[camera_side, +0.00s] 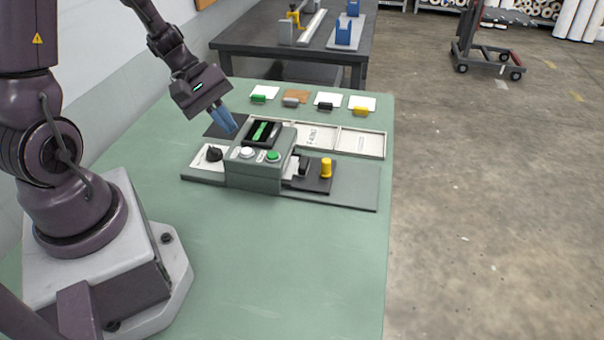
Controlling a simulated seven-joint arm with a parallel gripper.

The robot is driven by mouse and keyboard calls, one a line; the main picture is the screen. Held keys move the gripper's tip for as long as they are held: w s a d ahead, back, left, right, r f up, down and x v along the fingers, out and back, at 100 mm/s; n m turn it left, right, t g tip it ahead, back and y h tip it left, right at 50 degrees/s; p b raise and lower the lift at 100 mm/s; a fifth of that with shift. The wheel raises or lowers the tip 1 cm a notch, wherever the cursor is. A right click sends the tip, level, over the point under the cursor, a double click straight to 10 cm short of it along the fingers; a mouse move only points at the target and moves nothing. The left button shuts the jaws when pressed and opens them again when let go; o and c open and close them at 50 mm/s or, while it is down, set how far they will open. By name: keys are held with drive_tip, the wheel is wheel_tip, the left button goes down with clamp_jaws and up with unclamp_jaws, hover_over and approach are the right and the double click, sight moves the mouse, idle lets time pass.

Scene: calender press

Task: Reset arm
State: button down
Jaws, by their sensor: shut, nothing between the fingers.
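My gripper (224,120) has blue fingers and is shut with nothing between them. It hangs above and behind the left side of the press (256,172), a grey-green box on the green table. The press top has a dark recess with a green strip (263,131) in it. Its front bears a white button (247,152) and a green button (273,156). A black knob (213,153) sits on a pale plate at its left. A yellow cylinder (326,168) stands on a dark block at its right.
A white tray (373,144) with compartments lies behind the press. Several cards with coloured clips, one of them yellow (361,110), lie at the table's back. A dark flat pad (214,129) lies below my gripper. The green table's (270,260) front is clear.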

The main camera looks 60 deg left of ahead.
drive_tip(key=s+d+r+m+y, duration=0.3)
drive_tip(key=d+r+m, duration=0.1)
drive_tip(key=r+m, duration=0.3)
drive_tip(key=s+d+r+m+t+y, duration=0.1)
drive_tip(key=s+d+r+m+y, duration=0.2)
drive_tip(key=r+m, duration=0.5)
wheel_tip(320, 180, up, 2)
drive_tip(key=shift+s+d+r+t, duration=0.25)
drive_tip(key=shift+s+d, duration=0.2)
drive_tip(key=shift+d, duration=0.4)
